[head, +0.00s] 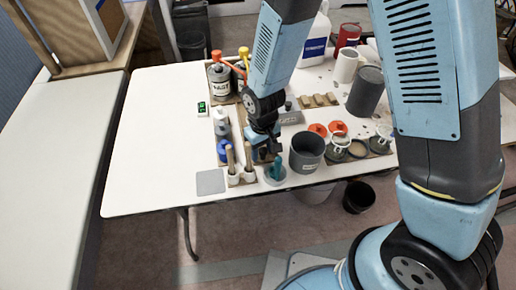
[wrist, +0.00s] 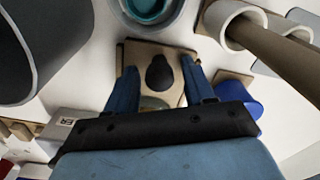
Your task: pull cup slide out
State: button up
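A light wooden slide plate (wrist: 133,55) with a dark, rounded knob (wrist: 160,73) on it shows in the middle of the wrist view. I take it to be the cup slide, but no label shows. My gripper (wrist: 160,88) is open, with one blue finger on each side of the knob and a gap on both sides. I cannot tell how far the fingertips are above the plate. In the head view my gripper (head: 264,150) is low over the white table among the containers and hides the slide.
A teal item (head: 275,170) stands just in front of my gripper. A dark grey bucket (head: 307,151) is close on its right. Wooden handles in white holders (head: 235,178) and a blue item (head: 223,150) are close on its left. The table's left part is clear.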

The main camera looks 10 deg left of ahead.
jog(key=shift+r, duration=0.2)
notch_tip(320, 180, up, 13)
jog(key=shift+r, duration=0.15)
dwell(0.6)
dwell(0.3)
